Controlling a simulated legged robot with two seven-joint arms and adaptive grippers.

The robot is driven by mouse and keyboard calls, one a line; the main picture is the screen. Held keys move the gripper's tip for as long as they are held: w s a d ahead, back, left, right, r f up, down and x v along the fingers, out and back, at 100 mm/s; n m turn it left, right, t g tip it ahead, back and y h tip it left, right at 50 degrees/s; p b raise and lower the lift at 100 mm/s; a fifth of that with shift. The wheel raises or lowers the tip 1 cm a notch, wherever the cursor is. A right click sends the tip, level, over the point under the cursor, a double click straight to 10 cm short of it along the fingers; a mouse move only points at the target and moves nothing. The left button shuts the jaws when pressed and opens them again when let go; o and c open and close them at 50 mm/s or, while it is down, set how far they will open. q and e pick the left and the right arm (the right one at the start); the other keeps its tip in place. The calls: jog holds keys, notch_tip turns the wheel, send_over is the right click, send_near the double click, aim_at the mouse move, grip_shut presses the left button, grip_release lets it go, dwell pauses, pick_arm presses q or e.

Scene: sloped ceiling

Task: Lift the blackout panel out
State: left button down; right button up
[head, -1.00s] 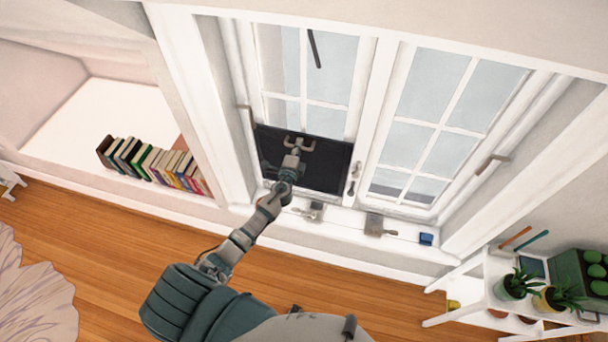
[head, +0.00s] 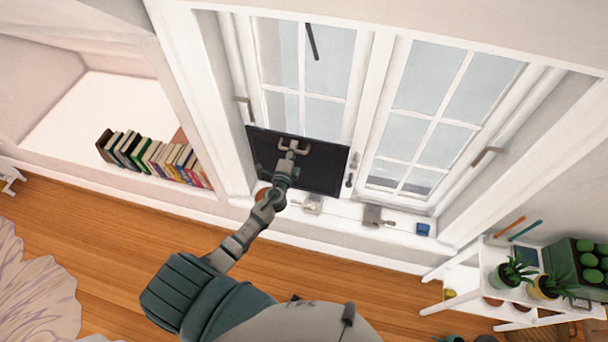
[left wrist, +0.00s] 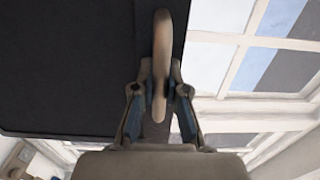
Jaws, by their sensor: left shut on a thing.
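The blackout panel (head: 325,170) is a flat black board in front of the lower part of the left window. A pale bracket-shaped handle (head: 304,150) is on its face. My left gripper (head: 291,149) is at this handle. In the left wrist view, the two fingers of my left gripper (left wrist: 160,90) are shut on the pale handle bar (left wrist: 161,50), with the dark panel (left wrist: 70,70) filling the left side. The panel's left edge overlaps the window frame. My right gripper is out of view.
The window sill (head: 345,222) holds grey metal pieces (head: 375,216) and a small blue block (head: 423,229). A row of books (head: 155,158) stands in the alcove at left. A white plant stand (head: 478,285) is at lower right. Window handles (head: 488,156) stick out.

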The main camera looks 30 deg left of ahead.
pick_arm(q)
jog(key=r+v, duration=0.1)
jog(key=v, duration=0.6)
jog(key=shift+r+p, duration=0.3)
jog(key=shift+p, duration=0.15)
jog(key=shift+w, duration=0.1)
